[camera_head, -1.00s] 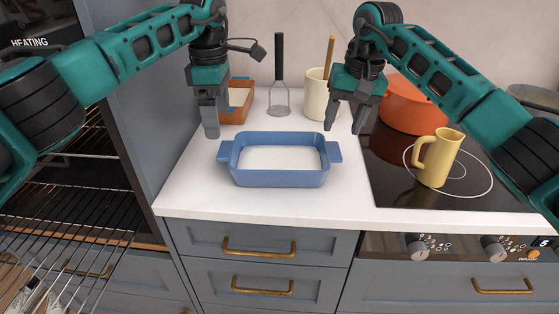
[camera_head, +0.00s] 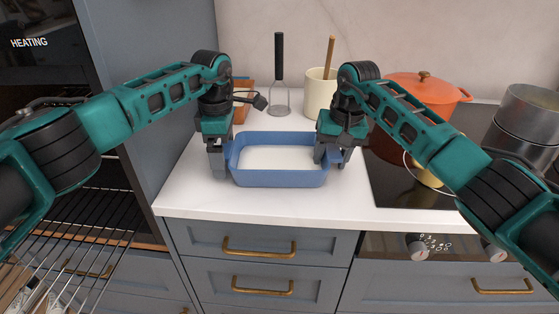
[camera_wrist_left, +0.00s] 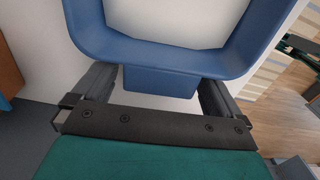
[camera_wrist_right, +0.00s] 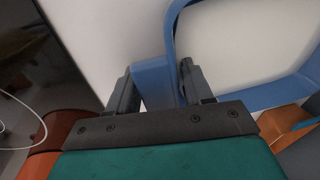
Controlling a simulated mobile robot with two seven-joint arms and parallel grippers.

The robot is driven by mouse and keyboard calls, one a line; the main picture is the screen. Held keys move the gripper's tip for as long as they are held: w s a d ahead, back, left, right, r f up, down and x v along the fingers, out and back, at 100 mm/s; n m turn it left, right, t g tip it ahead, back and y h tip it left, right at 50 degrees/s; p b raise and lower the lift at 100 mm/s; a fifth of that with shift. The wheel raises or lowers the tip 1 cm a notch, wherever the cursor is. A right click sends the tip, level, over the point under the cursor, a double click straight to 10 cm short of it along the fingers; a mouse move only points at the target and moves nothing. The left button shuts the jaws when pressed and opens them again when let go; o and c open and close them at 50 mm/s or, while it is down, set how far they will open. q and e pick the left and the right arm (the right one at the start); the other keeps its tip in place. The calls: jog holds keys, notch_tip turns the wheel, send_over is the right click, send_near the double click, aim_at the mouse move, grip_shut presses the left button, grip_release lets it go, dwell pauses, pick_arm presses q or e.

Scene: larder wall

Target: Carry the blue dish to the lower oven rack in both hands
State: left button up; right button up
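The blue dish (camera_head: 280,179) stands empty on the white counter, a handle at each end. My left gripper (camera_head: 217,165) is down at its left handle. In the left wrist view this handle (camera_wrist_left: 160,83) lies between the spread fingers. My right gripper (camera_head: 333,156) is down at the other end, fingers apart on either side of the right handle (camera_wrist_right: 153,86); contact is hard to judge. The open oven at the left has a wire rack (camera_head: 98,222) reaching forward; my left arm hides part of the oven.
A cream crock (camera_head: 318,95) and a masher (camera_head: 280,75) are behind the dish. A cabinet panel (camera_head: 170,90) separates oven and counter.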

pick_arm(q)
jog(key=c, duration=0.9)
pick_arm(e)
jog(key=c, duration=0.9)
pick_arm(q)
grip_shut()
pick_arm(e)
grip_shut()
pick_arm(q)
jog(key=shift+r, duration=0.1)
pick_arm(e)
jog(key=shift+w+r, duration=0.1)
jog(key=shift+r, duration=0.05)
